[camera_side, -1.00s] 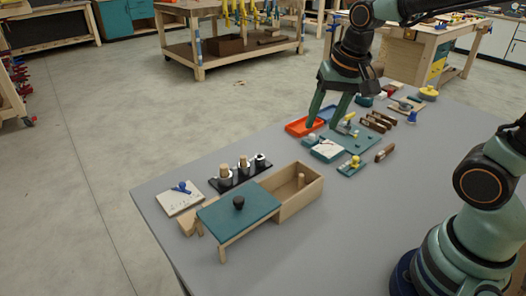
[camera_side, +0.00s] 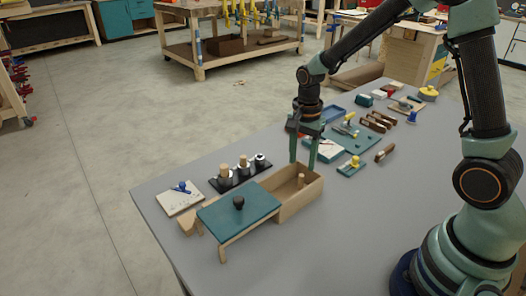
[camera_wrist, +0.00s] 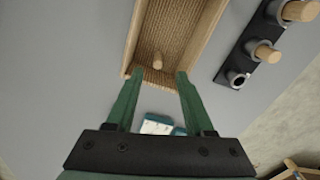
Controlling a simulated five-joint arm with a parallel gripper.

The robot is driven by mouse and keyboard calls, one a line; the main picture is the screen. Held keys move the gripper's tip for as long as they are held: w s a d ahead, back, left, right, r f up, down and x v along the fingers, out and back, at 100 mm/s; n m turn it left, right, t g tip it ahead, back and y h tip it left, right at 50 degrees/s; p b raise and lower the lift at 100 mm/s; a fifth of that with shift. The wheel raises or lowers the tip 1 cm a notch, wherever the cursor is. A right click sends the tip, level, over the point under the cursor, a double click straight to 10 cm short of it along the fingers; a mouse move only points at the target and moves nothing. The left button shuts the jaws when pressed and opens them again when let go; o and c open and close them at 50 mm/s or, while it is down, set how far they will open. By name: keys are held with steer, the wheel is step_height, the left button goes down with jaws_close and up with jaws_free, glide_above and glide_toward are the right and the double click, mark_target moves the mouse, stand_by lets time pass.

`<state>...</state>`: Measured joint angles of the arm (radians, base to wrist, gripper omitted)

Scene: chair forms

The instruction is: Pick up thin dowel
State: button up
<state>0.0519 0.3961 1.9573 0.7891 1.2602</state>
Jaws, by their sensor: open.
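A thin wooden dowel (camera_side: 301,180) stands inside the open wooden box (camera_side: 318,194), near its far right end. In the wrist view the dowel (camera_wrist: 158,60) shows end-on, close to the box's near wall. My gripper (camera_side: 302,164) points down above that end of the box, open and empty. In the wrist view the fingertips of my gripper (camera_wrist: 160,73) stand apart to either side of the dowel's line, with the dowel a little beyond them. I cannot tell the exact height gap.
A teal lid with a black knob (camera_side: 239,216) lies left of the box's opening. Behind it, a black rack (camera_side: 238,179) holds upright pegs. A pale board with a blue piece (camera_side: 180,199), a teal board (camera_side: 360,142) and brushes (camera_side: 385,153) lie around. The front table is clear.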

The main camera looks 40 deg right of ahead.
mark_target(302, 174)
steer(key=shift+s+f, duration=0.2)
steer(key=shift+f, duration=3.05)
jaws_close()
